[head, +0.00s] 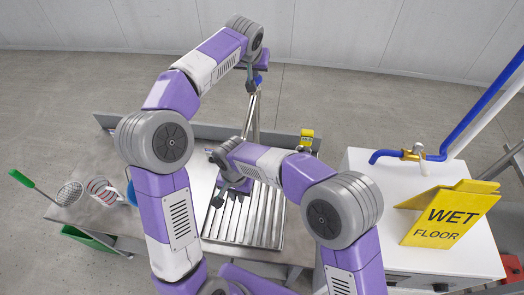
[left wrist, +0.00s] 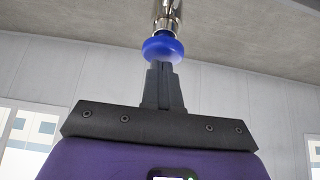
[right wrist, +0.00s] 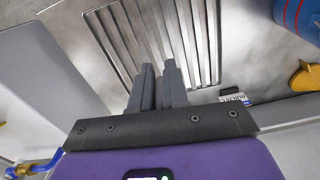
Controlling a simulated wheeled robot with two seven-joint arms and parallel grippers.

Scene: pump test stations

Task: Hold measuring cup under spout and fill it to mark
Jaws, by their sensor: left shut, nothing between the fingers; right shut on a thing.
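My left gripper (head: 252,86) is raised high at the back of the metal bench. In the left wrist view its closed, empty fingers (left wrist: 162,66) are right at a round blue knob (left wrist: 163,48) on a shiny metal fitting (left wrist: 167,14). I cannot tell whether they touch the knob. My right gripper (head: 230,192) is low over the ribbed drain grate (head: 265,215). In the right wrist view its fingers (right wrist: 158,68) are nearly together on something I cannot make out. No measuring cup is clearly recognisable, and my arms hide part of the bench. A metal pipe (head: 254,118) stands behind the grate.
A striped cup (head: 100,190), a blue item (head: 131,194) and a green-handled strainer (head: 68,194) are at the bench's left. A yellow object (head: 307,136) is at the back. A white cabinet with a blue-piped tap (head: 384,156) and yellow wet-floor sign (head: 450,212) stands right.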

